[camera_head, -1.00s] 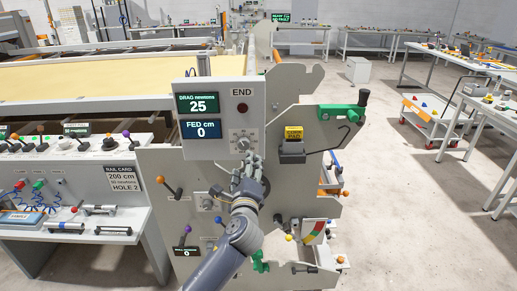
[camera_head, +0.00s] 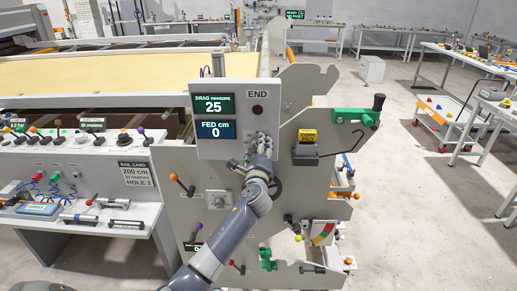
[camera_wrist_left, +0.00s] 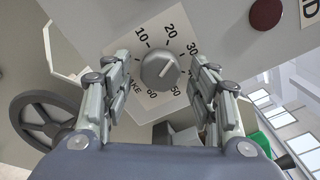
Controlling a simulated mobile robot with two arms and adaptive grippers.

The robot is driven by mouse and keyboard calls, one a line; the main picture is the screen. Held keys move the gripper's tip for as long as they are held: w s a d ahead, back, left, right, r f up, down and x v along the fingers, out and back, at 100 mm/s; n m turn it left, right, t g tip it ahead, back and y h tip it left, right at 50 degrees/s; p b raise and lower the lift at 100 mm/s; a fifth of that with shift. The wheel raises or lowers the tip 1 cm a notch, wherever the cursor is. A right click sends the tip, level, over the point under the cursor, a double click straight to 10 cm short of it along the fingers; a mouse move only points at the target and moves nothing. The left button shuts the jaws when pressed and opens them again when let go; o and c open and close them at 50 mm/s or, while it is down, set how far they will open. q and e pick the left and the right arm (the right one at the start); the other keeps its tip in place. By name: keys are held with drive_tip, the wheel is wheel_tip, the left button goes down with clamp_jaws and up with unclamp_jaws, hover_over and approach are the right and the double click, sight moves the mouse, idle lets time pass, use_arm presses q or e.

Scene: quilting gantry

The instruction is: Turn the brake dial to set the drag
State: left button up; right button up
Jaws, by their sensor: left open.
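The brake dial (camera_wrist_left: 159,70) is a round grey knob on a white plate with numbers around it. A pale mark on the knob points to the upper right in the wrist view. My left gripper (camera_wrist_left: 163,62) is open, with one finger on each side of the knob; gaps show between knob and fingers. In the head view my left gripper (camera_head: 262,145) is in front of the panel and hides most of the dial. The drag display (camera_head: 214,106) reads 25 newtons. My right gripper is not in view.
Below the drag display, the FED display (camera_head: 215,130) reads 0 cm. A dark red button (camera_head: 258,110) sits above the dial. A dark handwheel (camera_wrist_left: 46,120) is close beside my gripper. An orange-tipped lever (camera_head: 175,178) and a green handle (camera_head: 352,116) stick out from the gantry.

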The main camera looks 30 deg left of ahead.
use_arm(q)
drive_tip(key=c, duration=1.1)
drive_tip(key=shift+o, duration=0.2)
drive_tip(key=m+p, duration=0.3)
drive_tip(key=shift+m, duration=0.3)
drive_tip(key=o, duration=1.1)
drive_tip(key=shift+c, duration=0.2)
